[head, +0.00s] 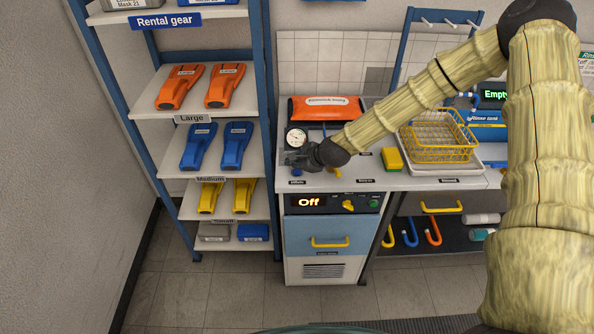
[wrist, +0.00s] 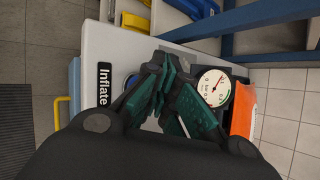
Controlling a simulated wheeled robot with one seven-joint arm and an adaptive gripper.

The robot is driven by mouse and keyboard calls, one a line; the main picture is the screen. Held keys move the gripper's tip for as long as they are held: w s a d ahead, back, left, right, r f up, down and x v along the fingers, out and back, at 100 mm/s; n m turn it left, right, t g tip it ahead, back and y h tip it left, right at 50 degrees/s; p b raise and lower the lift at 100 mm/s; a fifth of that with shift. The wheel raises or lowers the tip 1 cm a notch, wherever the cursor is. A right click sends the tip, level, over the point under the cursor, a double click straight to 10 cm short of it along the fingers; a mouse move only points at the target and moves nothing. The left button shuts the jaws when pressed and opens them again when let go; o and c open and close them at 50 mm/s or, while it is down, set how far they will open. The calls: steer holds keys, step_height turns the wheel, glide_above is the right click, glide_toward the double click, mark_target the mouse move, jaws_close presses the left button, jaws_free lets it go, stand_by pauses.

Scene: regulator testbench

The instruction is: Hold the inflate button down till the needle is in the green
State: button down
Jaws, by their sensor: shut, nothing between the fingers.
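The pressure gauge (head: 296,138) is a round white dial at the left end of the worktop. In the wrist view the gauge (wrist: 214,87) shows a thin needle and a green band near its rim; the needle looks to be outside the green, though the dial is small. The inflate button (head: 297,172) shows as a bit of blue under my gripper (head: 295,160). In the wrist view the blue edge of the button (wrist: 131,80) shows beside a finger. My gripper (wrist: 163,88) is shut and empty, right over the button. Whether it touches or presses it is hidden.
A yellow sponge (head: 392,159) and a yellow wire basket (head: 438,136) stand to the right. A shelf rack (head: 268,100) with orange, blue and yellow gear is close on the left. The panel below reads "Off" (head: 309,202).

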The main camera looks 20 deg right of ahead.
mark_target(295, 172)
steer(key=shift+r+p, duration=1.45)
steer(key=shift+r, duration=1.15)
steer(key=shift+f, duration=0.1)
